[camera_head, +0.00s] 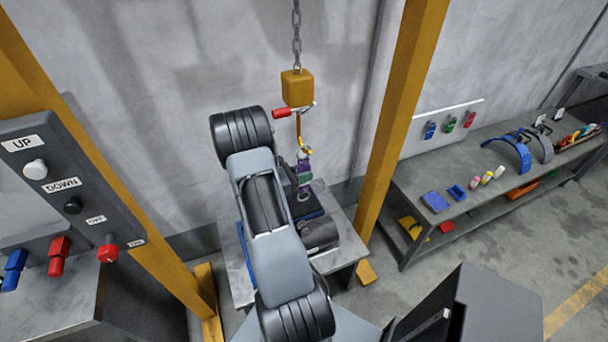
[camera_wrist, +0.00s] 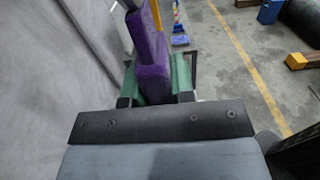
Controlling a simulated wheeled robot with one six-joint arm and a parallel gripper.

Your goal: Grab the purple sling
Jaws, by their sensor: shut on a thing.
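The purple sling (camera_wrist: 150,55) stands as an upright strap in the middle of the wrist view. My gripper (camera_wrist: 154,82) has green finger pads on both sides of it and is shut on it. In the head view the sling (camera_head: 304,157) shows as a small purple strip just under the hoist hook (camera_head: 301,139), with my gripper (camera_head: 304,178) around its middle. The sling's top is close to the hook, but I cannot tell whether it hangs on it. My arm hides part of the sling's lower end.
A yellow hoist block (camera_head: 297,86) with a red handle (camera_head: 280,113) hangs from a chain above. A grey table (camera_head: 342,248) stands below. Yellow posts (camera_head: 400,110) flank it. A button panel (camera_head: 75,185) is at left; a workbench (camera_head: 410,180) is at right.

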